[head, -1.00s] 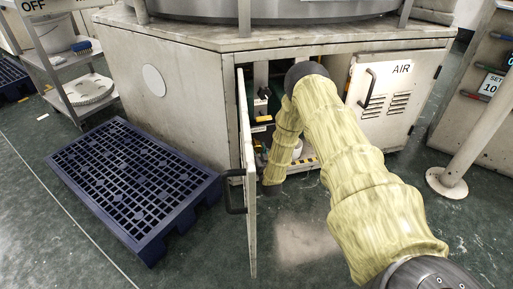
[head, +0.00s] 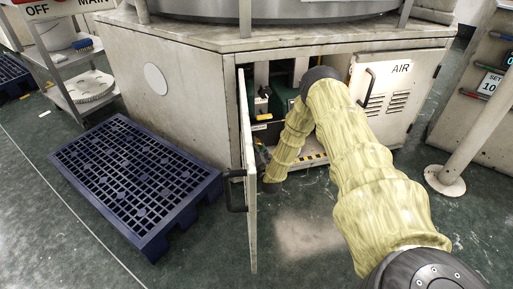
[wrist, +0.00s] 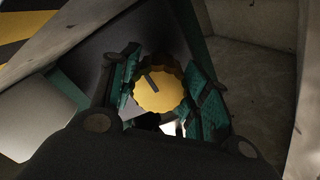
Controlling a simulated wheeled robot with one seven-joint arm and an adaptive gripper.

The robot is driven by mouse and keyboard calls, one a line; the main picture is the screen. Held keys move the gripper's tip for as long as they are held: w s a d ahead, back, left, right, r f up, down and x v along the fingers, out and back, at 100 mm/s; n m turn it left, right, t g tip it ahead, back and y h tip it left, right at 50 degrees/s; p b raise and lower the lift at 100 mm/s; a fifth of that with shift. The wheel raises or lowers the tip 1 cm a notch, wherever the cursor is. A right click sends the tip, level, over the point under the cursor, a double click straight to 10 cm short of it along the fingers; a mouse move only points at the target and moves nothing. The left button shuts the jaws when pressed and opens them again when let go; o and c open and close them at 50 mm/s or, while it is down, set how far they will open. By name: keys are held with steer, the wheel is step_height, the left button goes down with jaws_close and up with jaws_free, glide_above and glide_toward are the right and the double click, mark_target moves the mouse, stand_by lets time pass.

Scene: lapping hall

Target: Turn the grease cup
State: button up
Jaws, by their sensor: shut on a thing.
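The grease cup is a round yellow cap (wrist: 158,95) with a scalloped rim and a dark line across its face, in the middle of the wrist view. My gripper (wrist: 166,78) has its two teal-padded fingers on either side of the cap and is shut on it. In the head view my sleeved arm reaches through the open front of the machine cabinet (head: 180,100). The cup cannot be made out there, and most of my gripper is hidden by the arm and the door.
An open cabinet door (head: 248,190) with a dark handle stands just left of my arm. A blue pallet (head: 135,180) lies on the floor at left. The AIR panel (head: 395,95) is at right, with a post (head: 475,135) beyond it. A yellow-black striped edge (wrist: 35,28) borders the wrist view.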

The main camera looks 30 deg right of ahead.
steer(key=o, duration=1)
steer(key=shift+s, duration=0.15)
steer(key=v, duration=1.1)
steer(key=shift+s+a, duration=0.1)
steer(key=shift+s, duration=0.25)
